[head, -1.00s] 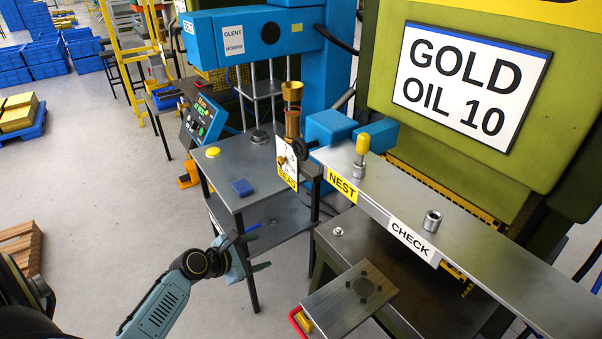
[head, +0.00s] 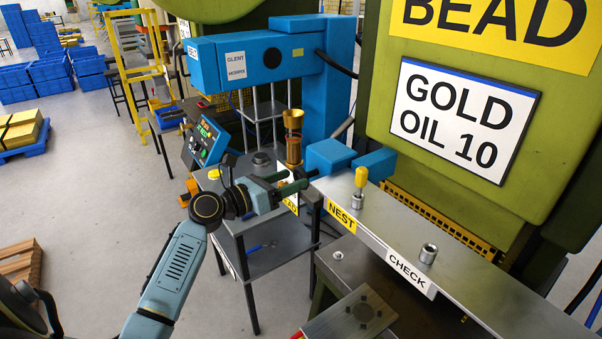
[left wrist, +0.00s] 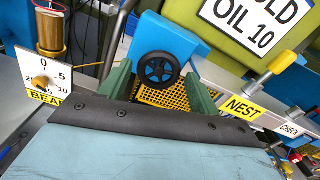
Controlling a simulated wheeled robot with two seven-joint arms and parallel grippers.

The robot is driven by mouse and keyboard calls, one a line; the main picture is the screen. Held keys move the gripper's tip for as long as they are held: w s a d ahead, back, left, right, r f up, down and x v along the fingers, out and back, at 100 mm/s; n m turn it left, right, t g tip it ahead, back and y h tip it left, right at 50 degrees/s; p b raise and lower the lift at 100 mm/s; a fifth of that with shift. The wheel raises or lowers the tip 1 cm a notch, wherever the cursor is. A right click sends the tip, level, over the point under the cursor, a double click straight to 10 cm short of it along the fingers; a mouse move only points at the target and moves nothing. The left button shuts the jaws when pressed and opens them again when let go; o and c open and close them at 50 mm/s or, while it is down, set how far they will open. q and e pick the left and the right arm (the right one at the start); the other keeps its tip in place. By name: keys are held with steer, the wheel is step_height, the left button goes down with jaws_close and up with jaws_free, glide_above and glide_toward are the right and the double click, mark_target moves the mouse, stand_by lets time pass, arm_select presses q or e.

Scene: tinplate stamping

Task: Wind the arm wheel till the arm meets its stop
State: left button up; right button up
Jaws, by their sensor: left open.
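The black arm wheel (left wrist: 158,69) is in the left wrist view, on the front of a blue block (left wrist: 175,45). In the head view the blue block (head: 330,156) shows, but my gripper largely hides the wheel. My left gripper (head: 289,181) is open and empty in front of the wheel. In the left wrist view its two green fingers (left wrist: 159,88) stand left and right of the wheel, with gaps visible; I cannot tell whether they reach around its rim. A white scale plate (left wrist: 47,80) with an orange pointer stands left of it. My right gripper is not in view.
A brass-coloured cylinder (head: 293,138) stands close beside the wheel. The grey bench with the NEST label (head: 341,215) and a yellow-topped pin (head: 360,185) lies to the right. A grey stand table (head: 265,262) is below my gripper.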

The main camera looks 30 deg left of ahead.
mark_target(298, 177)
arm_select(q)
steer(key=shift+x, duration=1.95)
steer(key=c, duration=0.7)
